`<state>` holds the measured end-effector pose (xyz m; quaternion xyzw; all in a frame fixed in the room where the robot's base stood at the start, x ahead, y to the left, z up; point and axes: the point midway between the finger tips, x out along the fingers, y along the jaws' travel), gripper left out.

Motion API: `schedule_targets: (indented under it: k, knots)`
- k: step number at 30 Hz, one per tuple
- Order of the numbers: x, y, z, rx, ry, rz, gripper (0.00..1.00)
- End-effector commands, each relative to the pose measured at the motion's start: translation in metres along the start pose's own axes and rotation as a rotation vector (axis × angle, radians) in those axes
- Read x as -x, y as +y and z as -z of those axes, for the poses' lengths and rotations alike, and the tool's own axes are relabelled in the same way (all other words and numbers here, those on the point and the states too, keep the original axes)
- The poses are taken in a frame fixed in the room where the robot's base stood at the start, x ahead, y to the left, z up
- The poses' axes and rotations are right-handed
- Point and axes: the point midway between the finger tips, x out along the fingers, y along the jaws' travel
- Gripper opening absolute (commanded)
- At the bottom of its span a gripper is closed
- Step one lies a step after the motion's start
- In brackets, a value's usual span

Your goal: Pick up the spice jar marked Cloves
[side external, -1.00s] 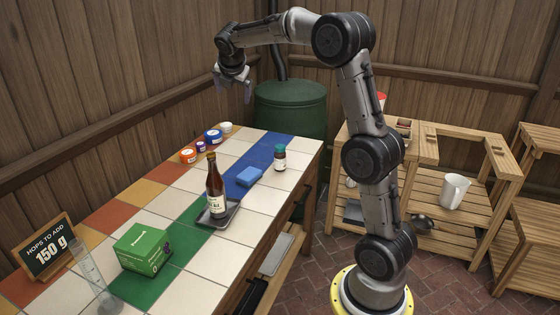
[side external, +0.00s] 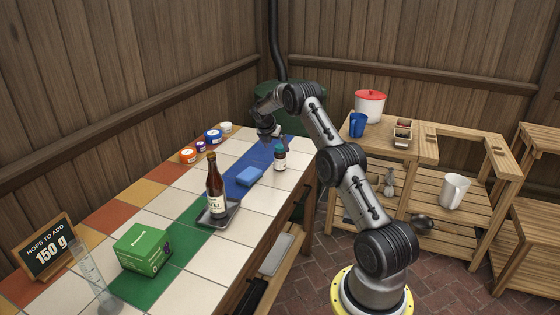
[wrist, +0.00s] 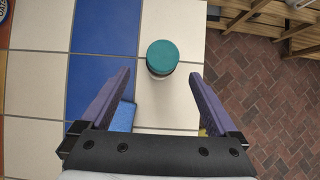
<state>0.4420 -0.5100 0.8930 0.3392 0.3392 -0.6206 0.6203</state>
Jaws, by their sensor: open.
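The spice jar (side external: 280,159) stands upright on the white tiles near the table's right edge, at the edge of the blue strip. It has a teal lid and a dark body with a white label; the label's writing is too small to read. In the wrist view its round teal lid (wrist: 162,56) shows from above, ahead of the fingers and between their lines. My gripper (wrist: 162,78) is open and empty, fingers spread to either side.
A blue sponge-like block (side external: 249,177) lies near the jar. A brown bottle (side external: 215,190) stands on a dark tray (side external: 218,215). A green box (side external: 143,248) and several small tubs, including an orange one (side external: 188,155), are on the table. The table's right edge is close to the jar.

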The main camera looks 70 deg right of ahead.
Motion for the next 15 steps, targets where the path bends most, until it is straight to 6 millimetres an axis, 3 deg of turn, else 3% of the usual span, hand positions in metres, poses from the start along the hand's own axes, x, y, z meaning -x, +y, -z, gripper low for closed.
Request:
schedule_targets:
  k: [3,10,15]
  knots:
    - [-0.018,0.000,0.000,0.000,0.000,0.001,0.95]
    - [-0.032,0.000,0.001,0.001,0.000,0.001,0.95]
    - [-0.055,-0.003,0.003,0.000,0.001,0.001,0.95]
